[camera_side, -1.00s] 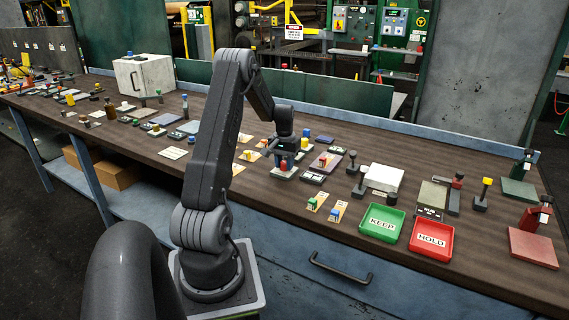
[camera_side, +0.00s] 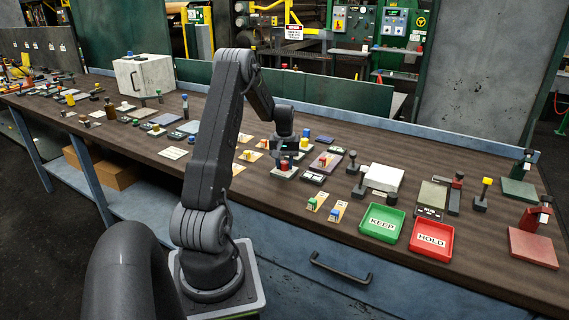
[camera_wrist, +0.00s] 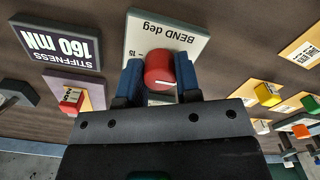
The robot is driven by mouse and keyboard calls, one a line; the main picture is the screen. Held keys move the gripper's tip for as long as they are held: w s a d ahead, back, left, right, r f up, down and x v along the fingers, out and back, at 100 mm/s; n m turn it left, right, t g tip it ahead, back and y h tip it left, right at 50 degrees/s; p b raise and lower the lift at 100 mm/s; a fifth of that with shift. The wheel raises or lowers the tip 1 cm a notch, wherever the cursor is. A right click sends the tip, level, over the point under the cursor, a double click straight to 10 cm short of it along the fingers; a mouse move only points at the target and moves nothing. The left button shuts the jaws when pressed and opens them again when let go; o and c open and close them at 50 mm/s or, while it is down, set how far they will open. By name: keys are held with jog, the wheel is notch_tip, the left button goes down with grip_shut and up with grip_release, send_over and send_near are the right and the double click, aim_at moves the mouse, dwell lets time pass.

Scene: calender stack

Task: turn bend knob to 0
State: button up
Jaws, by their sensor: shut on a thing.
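The bend knob (camera_wrist: 159,68) is a red round knob with a white pointer line. It stands on a pale plate (camera_wrist: 182,40) lettered "BEND deg", which reads upside down in the wrist view. My gripper (camera_wrist: 160,80) has its two blue fingers on either side of the knob, shut on it. The pointer line runs nearly crosswise between the fingers. Part of the scale shows near "15"; the rest is hidden by the knob and gripper. In the side view the knob (camera_side: 284,167) shows just below my gripper (camera_side: 285,158).
A dark display (camera_wrist: 58,43) reads "STIFFNESS 160 mN". Next to it is a purple plate with a red block (camera_wrist: 72,100). Green KEEP (camera_side: 382,238) and red HOLD (camera_side: 454,238) trays stand at the bench front.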

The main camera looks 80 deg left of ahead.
aim_at(285, 162)
jog(key=o, duration=0.9)
jog(key=shift+o, duration=0.2)
notch_tip(285, 162, up, 14)
dwell(0.4)
